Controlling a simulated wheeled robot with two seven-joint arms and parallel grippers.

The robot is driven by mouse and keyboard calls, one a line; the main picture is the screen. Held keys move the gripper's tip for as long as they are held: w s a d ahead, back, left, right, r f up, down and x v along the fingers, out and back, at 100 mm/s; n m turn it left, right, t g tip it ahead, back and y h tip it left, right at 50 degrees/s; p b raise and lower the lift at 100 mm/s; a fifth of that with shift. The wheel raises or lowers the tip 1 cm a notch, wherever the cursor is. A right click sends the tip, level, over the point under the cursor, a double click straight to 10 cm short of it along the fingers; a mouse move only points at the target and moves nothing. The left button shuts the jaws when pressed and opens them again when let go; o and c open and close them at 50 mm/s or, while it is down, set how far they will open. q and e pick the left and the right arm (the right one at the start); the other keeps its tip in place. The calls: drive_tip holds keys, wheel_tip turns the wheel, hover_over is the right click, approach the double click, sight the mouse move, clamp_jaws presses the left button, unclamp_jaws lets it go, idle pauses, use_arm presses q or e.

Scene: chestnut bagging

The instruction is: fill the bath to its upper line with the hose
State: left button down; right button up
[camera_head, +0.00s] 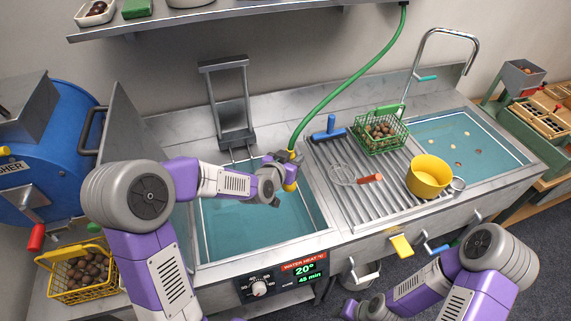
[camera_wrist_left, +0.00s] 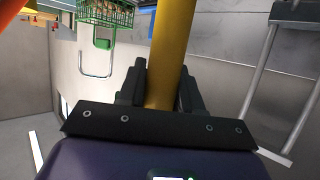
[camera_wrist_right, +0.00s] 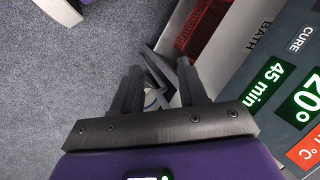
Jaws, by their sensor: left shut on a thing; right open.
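The bath (camera_head: 318,215) is the left basin of the steel counter, with blue-green water and pale lines on its walls. The green hose (camera_head: 340,87) hangs from the shelf and ends in a yellow nozzle (camera_head: 291,170) over the bath's right back part. My left gripper (camera_head: 287,177) is shut on the nozzle; in the left wrist view the yellow nozzle (camera_wrist_left: 165,55) stands between its fingers. Whether water flows from it I cannot tell. My right gripper (camera_wrist_right: 165,85) is open and empty, low before the counter front, near the heat panel (camera_head: 304,269) reading 20° and 45 min.
A draining board (camera_head: 333,205) right of the bath holds a green basket (camera_head: 381,150) of chestnuts, a yellow pot (camera_head: 428,178) and a skimmer. A right basin (camera_head: 465,130) has a tap. A metal frame (camera_head: 228,105) stands behind the bath. A yellow chestnut basket (camera_head: 80,294) sits at left.

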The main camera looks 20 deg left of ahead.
idle(0.4)
clamp_jaws()
drive_tip(key=w+d+r+n+h, duration=0.1)
drive_tip(key=w+d+r+n, duration=0.2)
drive_tip(key=w+n, duration=0.55)
drive_tip(key=w+d+r+n, duration=0.4)
drive_tip(key=w+n, duration=0.3)
drive_tip(key=w, duration=0.2)
drive_tip(key=w+d+r+n+h, duration=0.1)
drive_tip(key=w+d+r+n, duration=0.2)
drive_tip(key=d+r+n, duration=0.2)
drive_tip(key=w+d+r+n+h, duration=0.2)
drive_tip(key=w+d+r+n, duration=0.2)
drive_tip(key=r+n, duration=0.3)
wheel_tip(320, 180, up, 3)
drive_tip(key=shift+d+f+g, duration=0.2)
drive_tip(key=shift+d+g, duration=0.1)
drive_tip(key=shift+d, duration=0.05)
drive_tip(key=shift+w, duration=0.1)
